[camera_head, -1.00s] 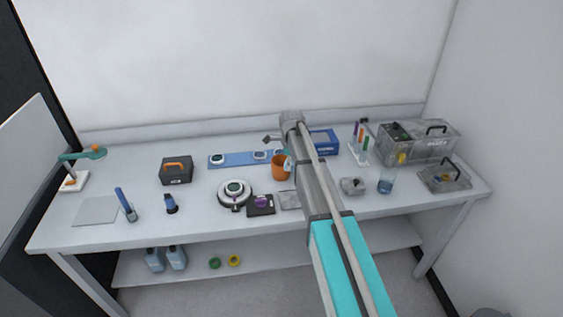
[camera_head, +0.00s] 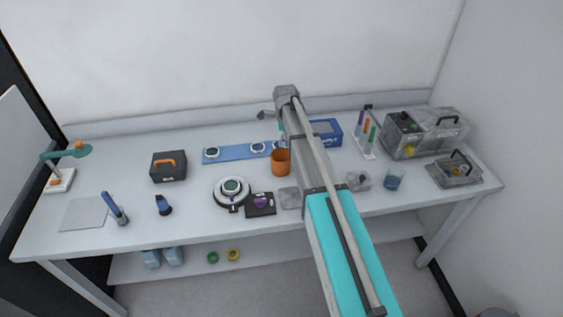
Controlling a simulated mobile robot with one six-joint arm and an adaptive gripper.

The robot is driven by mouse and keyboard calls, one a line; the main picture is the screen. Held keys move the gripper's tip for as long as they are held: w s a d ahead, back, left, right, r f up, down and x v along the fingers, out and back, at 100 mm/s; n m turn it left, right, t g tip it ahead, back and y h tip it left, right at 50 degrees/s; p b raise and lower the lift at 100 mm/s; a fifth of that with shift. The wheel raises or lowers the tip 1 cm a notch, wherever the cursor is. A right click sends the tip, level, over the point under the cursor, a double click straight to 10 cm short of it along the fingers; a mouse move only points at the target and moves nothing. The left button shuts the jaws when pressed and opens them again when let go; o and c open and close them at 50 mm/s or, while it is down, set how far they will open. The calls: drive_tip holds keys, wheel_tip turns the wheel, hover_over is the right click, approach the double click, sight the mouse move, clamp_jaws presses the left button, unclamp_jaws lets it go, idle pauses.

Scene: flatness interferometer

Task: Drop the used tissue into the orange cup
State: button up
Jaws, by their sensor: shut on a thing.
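The orange cup (camera_head: 280,162) stands upright on the white table, just left of my arm. Its open top shows, but I cannot make out anything inside it. My arm reaches from the lower right over the table, and its far end is above and behind the cup. A small teal and grey part of my wrist shows beside the arm link. My gripper's fingers are hidden behind the arm. I cannot see the used tissue.
A blue strip with round parts (camera_head: 232,153) lies behind the cup.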

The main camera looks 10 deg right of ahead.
drive_tip(key=shift+d+r, duration=0.1)
drive_tip(key=shift+r, duration=0.05)
wheel_tip(320, 180, up, 4)
drive_tip(key=n+p, duration=0.2)
drive_tip(key=p, duration=0.2)
drive_tip(key=shift+a+r+n+p, duration=0.25)
drive_tip(key=shift+r+n+p, duration=0.5)
drive_tip(key=shift+p, duration=0.15)
drive_tip(key=shift+f+b, duration=0.25)
drive_tip(key=shift+b, duration=0.05)
drive_tip(key=shift+f+b, duration=2.8)
drive_tip(key=o, duration=1.3)
drive_tip(key=shift+c, duration=0.2)
